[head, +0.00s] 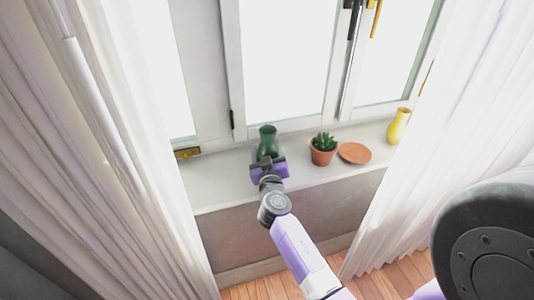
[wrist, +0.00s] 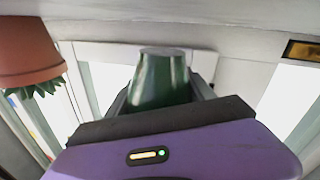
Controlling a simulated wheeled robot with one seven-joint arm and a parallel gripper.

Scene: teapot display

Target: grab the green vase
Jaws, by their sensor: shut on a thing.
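The green vase (head: 268,139) stands on the windowsill in the head view, left of the potted plant. It also shows in the wrist view (wrist: 161,82), where the picture is upside down. My gripper (head: 267,160) reaches the vase from the room side and is shut on it. In the wrist view the dark fingers of my gripper (wrist: 162,100) lie on both sides of the vase. The lower part of the vase is partly hidden by my gripper in the head view. I cannot tell whether the vase still touches the sill.
A succulent in a terracotta pot (head: 323,153) stands close to the right of the vase, with a terracotta saucer (head: 355,153) and a yellow vase (head: 398,126) further right. The window is behind. White curtains (head: 130,150) hang on both sides. The sill (head: 215,180) left of the vase is clear.

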